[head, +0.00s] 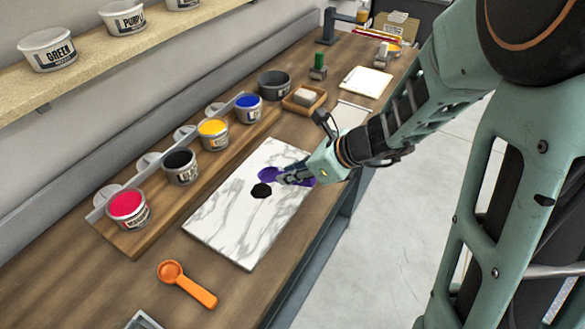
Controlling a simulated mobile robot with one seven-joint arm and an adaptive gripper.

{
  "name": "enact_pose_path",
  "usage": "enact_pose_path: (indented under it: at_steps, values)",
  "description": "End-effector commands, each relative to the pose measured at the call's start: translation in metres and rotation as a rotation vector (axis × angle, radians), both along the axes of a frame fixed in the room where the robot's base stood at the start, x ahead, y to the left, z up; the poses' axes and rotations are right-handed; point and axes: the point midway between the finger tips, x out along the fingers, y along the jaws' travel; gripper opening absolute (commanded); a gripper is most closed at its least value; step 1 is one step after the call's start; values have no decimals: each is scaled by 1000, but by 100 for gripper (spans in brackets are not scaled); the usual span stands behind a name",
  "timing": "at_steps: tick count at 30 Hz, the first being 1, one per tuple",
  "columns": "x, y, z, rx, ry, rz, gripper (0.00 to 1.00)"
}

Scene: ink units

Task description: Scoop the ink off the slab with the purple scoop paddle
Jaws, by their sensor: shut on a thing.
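The white marbled slab (222,229) lies on the wooden bench. A small round patch of black ink (261,190) is on it near the middle. The purple scoop paddle (268,174) is low over the slab, its rounded end right beside the ink's far edge. Whether it touches the slab or the ink I cannot tell. My gripper (284,180) reaches in from the right and is shut on the purple scoop paddle, covering part of its handle.
Open tubs of red (127,205), black (180,165), yellow (213,131) and blue ink (248,106) stand in a rack left of the slab. An orange scoop (186,283) lies in front. A wooden tray (304,98) with a pale block is behind. The bench's right edge is close.

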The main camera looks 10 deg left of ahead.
Motion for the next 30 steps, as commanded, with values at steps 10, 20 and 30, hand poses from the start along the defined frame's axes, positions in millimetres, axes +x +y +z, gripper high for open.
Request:
enact_pose_path:
  at_steps: [10, 20, 30]
  values:
    - [3, 10, -28, 0, 1, 2, 0]
    - [10, 23, -59, 0, -1, 1, 0]
    - [10, 25, -59, 0, 0, 0, 0]
